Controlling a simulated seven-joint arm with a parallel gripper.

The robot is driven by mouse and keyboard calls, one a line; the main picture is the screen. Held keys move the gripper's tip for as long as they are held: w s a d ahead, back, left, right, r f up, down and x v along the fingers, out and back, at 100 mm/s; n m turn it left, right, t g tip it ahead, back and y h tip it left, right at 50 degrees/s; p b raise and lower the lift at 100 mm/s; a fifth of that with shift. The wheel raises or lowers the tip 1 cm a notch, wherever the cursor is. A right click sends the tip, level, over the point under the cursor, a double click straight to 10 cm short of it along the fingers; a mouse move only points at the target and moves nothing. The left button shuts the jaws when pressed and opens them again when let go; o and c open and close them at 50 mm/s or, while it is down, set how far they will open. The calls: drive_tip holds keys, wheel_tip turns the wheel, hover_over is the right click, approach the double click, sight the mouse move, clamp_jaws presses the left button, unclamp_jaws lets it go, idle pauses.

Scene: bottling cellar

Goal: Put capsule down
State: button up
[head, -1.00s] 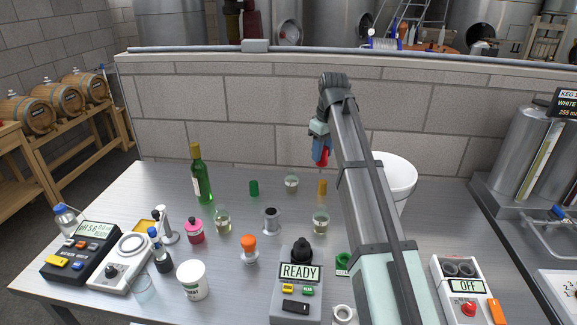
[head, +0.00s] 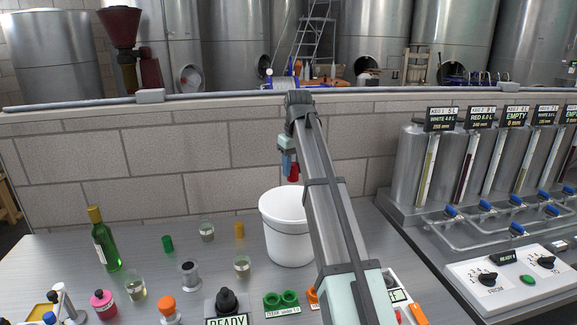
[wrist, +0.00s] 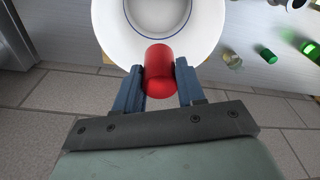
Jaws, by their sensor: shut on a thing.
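The red capsule (head: 293,172) is held in my gripper (head: 291,167), high above the table. In the wrist view the capsule (wrist: 159,72) sits between the two blue fingers, which are shut on it from both sides. A white bucket (head: 285,240) stands on the table below the gripper. In the wrist view the bucket's rim (wrist: 108,32) lies behind the capsule's far end, and its inside looks empty where visible. A green capsule (head: 167,244) and an amber capsule (head: 240,230) stand on the table left of the bucket.
A green holder (head: 281,304) is in front of the bucket. Kegs with taps (head: 452,211) line the right. A brick wall (head: 150,160) rises behind the table.

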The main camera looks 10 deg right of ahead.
wheel_tip(320, 180, down, 10)
idle(0.8)
drive_tip(key=o, duration=0.7)
drive_tip(key=shift+r, duration=0.2)
idle(0.4)
drive_tip(key=shift+r, duration=3.4)
drive_tip(key=shift+a, duration=0.1)
